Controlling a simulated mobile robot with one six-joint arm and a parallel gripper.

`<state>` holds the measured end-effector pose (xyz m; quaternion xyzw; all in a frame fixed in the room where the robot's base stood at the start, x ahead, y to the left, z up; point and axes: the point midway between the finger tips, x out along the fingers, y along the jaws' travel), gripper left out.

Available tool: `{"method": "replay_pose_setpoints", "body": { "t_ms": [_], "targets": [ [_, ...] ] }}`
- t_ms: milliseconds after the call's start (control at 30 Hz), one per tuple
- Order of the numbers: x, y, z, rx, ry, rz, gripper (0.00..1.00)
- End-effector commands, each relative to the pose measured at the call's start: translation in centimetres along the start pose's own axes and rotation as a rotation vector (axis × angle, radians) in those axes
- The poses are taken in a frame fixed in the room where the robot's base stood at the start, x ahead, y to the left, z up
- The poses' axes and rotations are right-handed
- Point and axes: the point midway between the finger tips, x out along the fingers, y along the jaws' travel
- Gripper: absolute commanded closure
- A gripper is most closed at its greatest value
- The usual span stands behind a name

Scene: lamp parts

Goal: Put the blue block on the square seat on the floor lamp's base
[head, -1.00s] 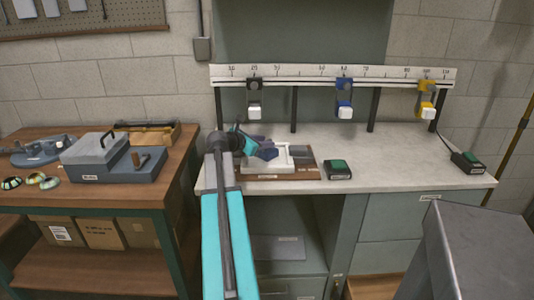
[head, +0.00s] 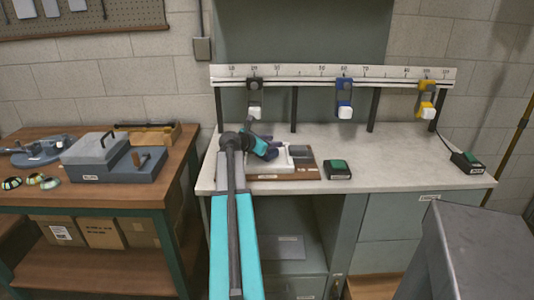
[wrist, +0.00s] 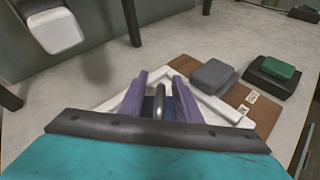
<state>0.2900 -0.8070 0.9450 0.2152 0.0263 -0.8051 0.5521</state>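My gripper (head: 270,151) reaches over the left part of a white square frame on the workbench. In the wrist view, its two purple fingers (wrist: 160,82) stand apart above the frame (wrist: 213,100). Between them show a grey upright rod or knob (wrist: 159,100) and a dark blue surface low down, mostly hidden. I cannot tell whether the fingers touch either one, or whether the dark blue surface is the blue block. I cannot make out a floor lamp's base or its square seat with certainty.
The frame lies on a brown board (head: 306,173) with a grey block (wrist: 213,74). A black box with a green top (head: 338,169) stands to its right. Black, blue (head: 344,92) and yellow holders with white ends hang from a scaled rail (head: 300,72).

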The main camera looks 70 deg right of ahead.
Motion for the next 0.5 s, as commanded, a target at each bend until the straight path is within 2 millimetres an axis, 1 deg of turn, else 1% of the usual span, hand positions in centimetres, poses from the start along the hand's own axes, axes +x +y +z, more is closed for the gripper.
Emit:
{"method": "replay_pose_setpoints", "body": {
  "t_ms": [133, 167, 300, 333, 500],
  "targets": [
    [-0.01, 0.0, 0.01, 0.0, 0.0, 0.0, 0.69],
    [-0.01, 0.0, 0.01, 0.0, 0.0, 0.0, 0.72],
    [-0.02, 0.01, 0.01, 0.0, 0.0, 0.0, 0.96],
    [-0.02, 0.01, 0.01, 0.0, 0.0, 0.0, 1.0],
    [-0.02, 0.04, 0.01, 0.001, 0.0, 0.001, 1.0]
  ]
}}
